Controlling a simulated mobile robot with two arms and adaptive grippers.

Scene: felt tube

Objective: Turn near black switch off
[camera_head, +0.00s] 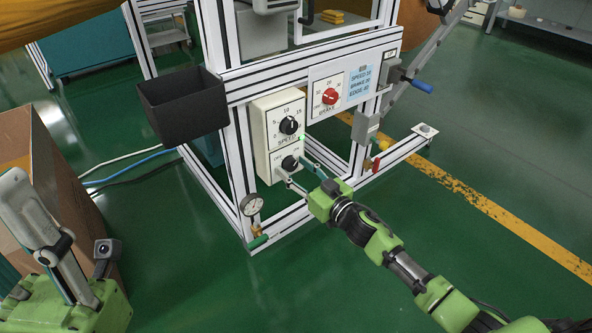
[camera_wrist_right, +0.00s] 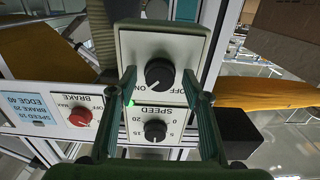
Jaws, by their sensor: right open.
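The near black switch (camera_head: 289,163) is a round black knob on the lower white box (camera_head: 265,165), below the speed knob (camera_head: 288,125). In the right wrist view the picture is upside down, and the switch (camera_wrist_right: 160,74) shows with OFF and ON lettering by it. Its pointer direction is hard to read. My right gripper (camera_head: 291,165) is open, with its fingers on either side of the switch; in the wrist view the fingertips (camera_wrist_right: 160,78) flank it with gaps. Part of my left arm shows at lower left; its gripper's opening is unclear.
The speed knob (camera_wrist_right: 155,130) lies close by the switch. A red brake knob (camera_head: 330,96) is on the panel to the right. A black bin (camera_head: 183,105) hangs to the left. A pressure gauge (camera_head: 252,204) sits at the frame's lower left corner. A cardboard box (camera_head: 45,165) stands left.

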